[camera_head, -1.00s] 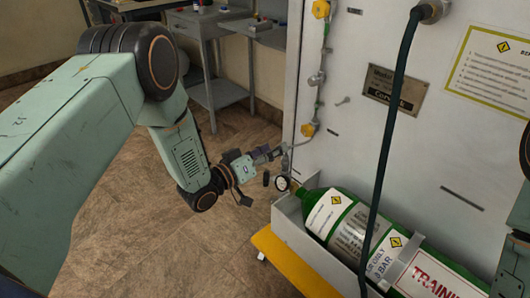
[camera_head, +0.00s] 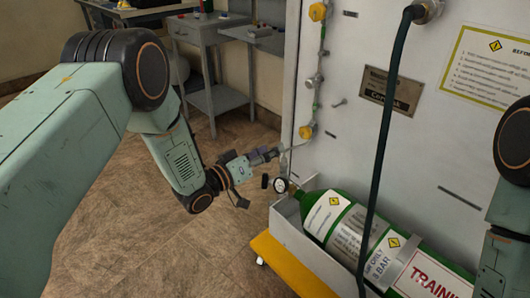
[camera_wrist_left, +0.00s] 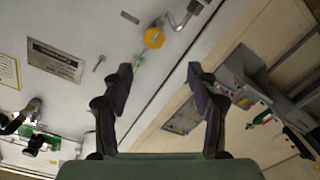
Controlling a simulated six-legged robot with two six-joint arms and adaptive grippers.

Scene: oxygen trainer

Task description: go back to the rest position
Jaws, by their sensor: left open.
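My left arm comes in from the left in the head view. Its gripper (camera_head: 268,154) points right, near the left edge of the white panel, just above the gauge and the cylinder's top end. In the left wrist view the two dark fingers of my left gripper (camera_wrist_left: 160,88) stand wide apart with nothing between them. Part of my right arm (camera_head: 512,190) shows at the right edge of the head view. Its gripper is out of the picture.
A green cylinder (camera_head: 350,228) lies in a grey tray (camera_head: 295,238) at the panel's foot. A dark hose (camera_head: 385,140) hangs before the white panel (camera_head: 345,75). Yellow knobs (camera_head: 306,132) line the panel's left edge. A grey cart (camera_head: 205,35) stands behind. Floor is clear below my arm.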

